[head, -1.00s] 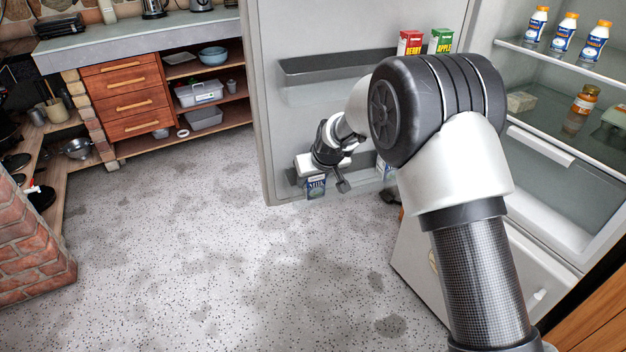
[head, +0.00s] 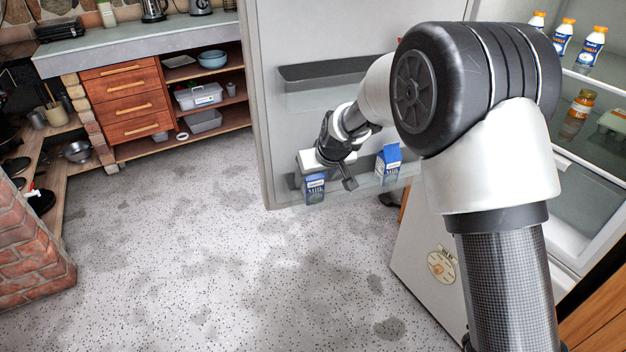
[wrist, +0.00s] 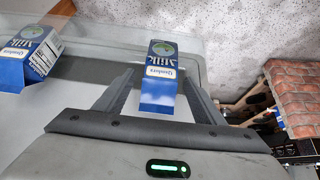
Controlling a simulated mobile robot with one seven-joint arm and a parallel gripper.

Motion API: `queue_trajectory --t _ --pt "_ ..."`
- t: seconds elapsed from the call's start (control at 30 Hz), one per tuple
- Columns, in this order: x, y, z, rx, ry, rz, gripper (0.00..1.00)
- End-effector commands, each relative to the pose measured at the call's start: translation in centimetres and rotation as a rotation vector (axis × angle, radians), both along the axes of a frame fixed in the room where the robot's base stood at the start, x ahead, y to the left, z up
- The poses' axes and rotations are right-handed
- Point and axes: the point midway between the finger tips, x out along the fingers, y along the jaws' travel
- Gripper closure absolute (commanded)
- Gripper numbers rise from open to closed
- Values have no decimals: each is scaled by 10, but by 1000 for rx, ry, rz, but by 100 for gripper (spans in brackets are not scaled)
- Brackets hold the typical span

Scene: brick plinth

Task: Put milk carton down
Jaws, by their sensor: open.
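A blue and white milk carton (head: 315,188) stands upright at the left end of the lower shelf of the open fridge door (head: 300,120). It also shows in the wrist view (wrist: 158,90). My gripper (wrist: 159,78) is open, with one finger on each side of this carton and gaps visible beside it. In the head view my gripper (head: 332,176) is at the door's lower shelf. A second milk carton (head: 390,165) stands farther right on the same shelf and shows at the left of the wrist view (wrist: 28,58).
The upper door shelf (head: 330,75) is above my gripper. The open fridge at right holds several bottles (head: 562,42) and a jar (head: 581,103). A wooden drawer unit (head: 125,100) stands at the back left. The speckled floor (head: 220,250) is clear.

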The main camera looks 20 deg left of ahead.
Motion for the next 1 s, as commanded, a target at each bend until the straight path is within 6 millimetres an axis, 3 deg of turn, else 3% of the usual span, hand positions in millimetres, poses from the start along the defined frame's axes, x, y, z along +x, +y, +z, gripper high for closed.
queue_trajectory --t 0.03,0.2,0.4,0.63,0.73,0.87,1.0 --pt "-5 -4 14 1 -2 0 37" --pt "-18 -15 38 2 -1 -2 37" --pt "-25 -21 51 0 0 -1 37" --pt "-26 -22 53 0 1 -2 37" --pt "-27 -34 65 2 0 -17 37" --pt "-39 -83 110 5 3 -85 37" --pt "-79 -167 166 2 19 -208 37"
